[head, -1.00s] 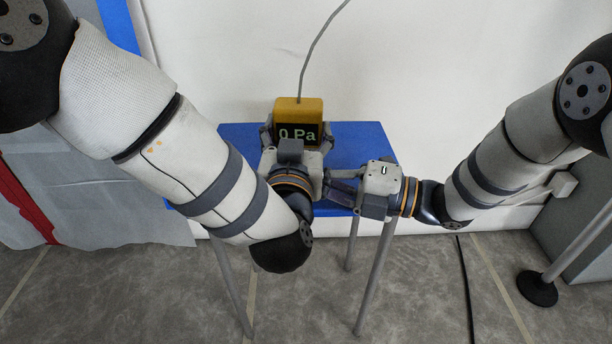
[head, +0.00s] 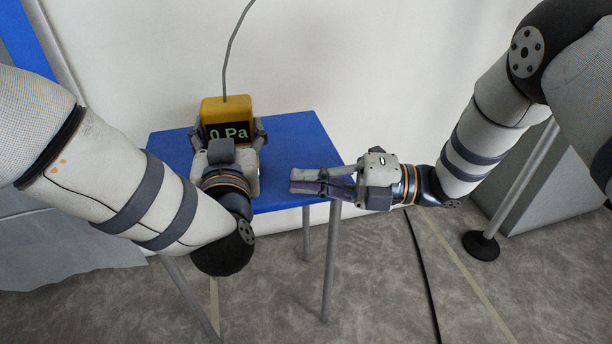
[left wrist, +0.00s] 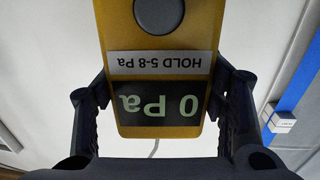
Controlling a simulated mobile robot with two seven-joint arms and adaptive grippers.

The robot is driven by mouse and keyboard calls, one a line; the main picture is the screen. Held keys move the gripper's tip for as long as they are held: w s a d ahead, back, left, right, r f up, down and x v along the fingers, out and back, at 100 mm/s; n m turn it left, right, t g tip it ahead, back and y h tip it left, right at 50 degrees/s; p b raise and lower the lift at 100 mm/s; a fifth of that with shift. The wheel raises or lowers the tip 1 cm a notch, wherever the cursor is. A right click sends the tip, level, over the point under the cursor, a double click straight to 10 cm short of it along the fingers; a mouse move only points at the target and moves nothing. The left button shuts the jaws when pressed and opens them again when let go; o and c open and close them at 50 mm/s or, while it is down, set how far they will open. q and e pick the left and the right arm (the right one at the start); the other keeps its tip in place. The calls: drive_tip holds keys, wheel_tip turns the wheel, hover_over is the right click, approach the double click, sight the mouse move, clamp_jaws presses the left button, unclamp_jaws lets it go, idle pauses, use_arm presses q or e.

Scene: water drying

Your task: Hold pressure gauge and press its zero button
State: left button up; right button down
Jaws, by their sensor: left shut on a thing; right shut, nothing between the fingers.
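The pressure gauge (head: 226,112) is a yellow box with a dark display that reads 0 Pa, standing over the blue table (head: 300,135) with a grey tube rising from its top. My left gripper (head: 229,135) is shut on the gauge's two sides. In the left wrist view the gauge (left wrist: 205,50) appears upside down, with a "HOLD 5-8 Pa" label and a round grey button (left wrist: 158,14) cut off by the top edge. My right gripper (head: 295,181) is shut and empty, right of the gauge and apart from it, pointing left near the table's front edge.
A white wall (head: 400,60) stands close behind the table. A grey stand with a round black foot (head: 481,245) is at the right, and a black cable (head: 424,270) runs along the floor. The table's right part is clear.

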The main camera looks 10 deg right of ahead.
use_arm(q)
drive_tip(key=shift+f, duration=0.35)
drive_tip(key=o, duration=1.4)
drive_tip(key=shift+a, duration=0.1)
drive_tip(key=shift+c, duration=0.2)
drive_tip(key=shift+r, duration=0.1)
